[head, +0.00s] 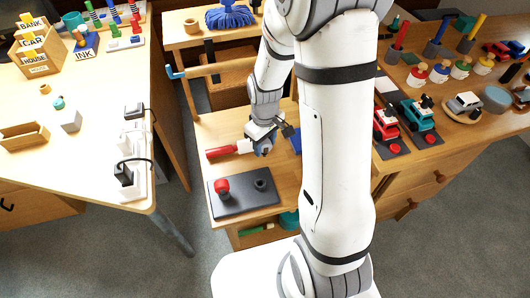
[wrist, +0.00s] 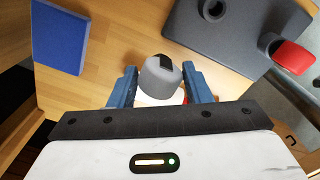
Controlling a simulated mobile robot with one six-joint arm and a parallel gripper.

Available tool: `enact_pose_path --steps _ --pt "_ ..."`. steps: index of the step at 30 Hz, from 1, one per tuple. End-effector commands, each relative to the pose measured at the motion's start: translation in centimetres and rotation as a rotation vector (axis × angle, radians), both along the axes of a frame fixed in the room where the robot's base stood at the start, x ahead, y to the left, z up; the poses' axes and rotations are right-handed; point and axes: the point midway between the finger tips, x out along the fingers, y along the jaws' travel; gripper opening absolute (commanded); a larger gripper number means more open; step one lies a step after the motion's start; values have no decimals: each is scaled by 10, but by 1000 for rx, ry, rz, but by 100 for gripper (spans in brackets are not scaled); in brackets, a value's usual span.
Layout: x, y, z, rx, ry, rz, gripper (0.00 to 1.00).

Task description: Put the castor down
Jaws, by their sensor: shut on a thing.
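My gripper (head: 263,146) is over the small wooden table (head: 215,128) behind the dark tray. In the wrist view my gripper (wrist: 159,70) has its two blue fingers on either side of a grey rounded castor (wrist: 158,82) with a black part on top, and is shut on it. The castor is over bare wood, away from the tray. Whether it touches the wood is unclear. In the head view the castor is mostly hidden by my gripper.
The dark tray (head: 238,204) holds a red piece (head: 222,186) and a black cup (head: 260,183). A red-handled tool (head: 222,153) lies close to my gripper's left. A blue block (wrist: 60,36) lies on the table. Bare wood shows between block and tray.

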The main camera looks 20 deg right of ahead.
Motion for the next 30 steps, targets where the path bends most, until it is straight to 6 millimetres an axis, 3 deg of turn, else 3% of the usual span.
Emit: enact_pose_path --steps 12,27,28,30 --pt "0 -1 -46 0 2 -3 15" --pt "0 -1 -54 0 -1 -4 15" --pt "0 -1 -53 0 -1 -4 47" --pt "0 -2 -52 0 -1 -5 52"
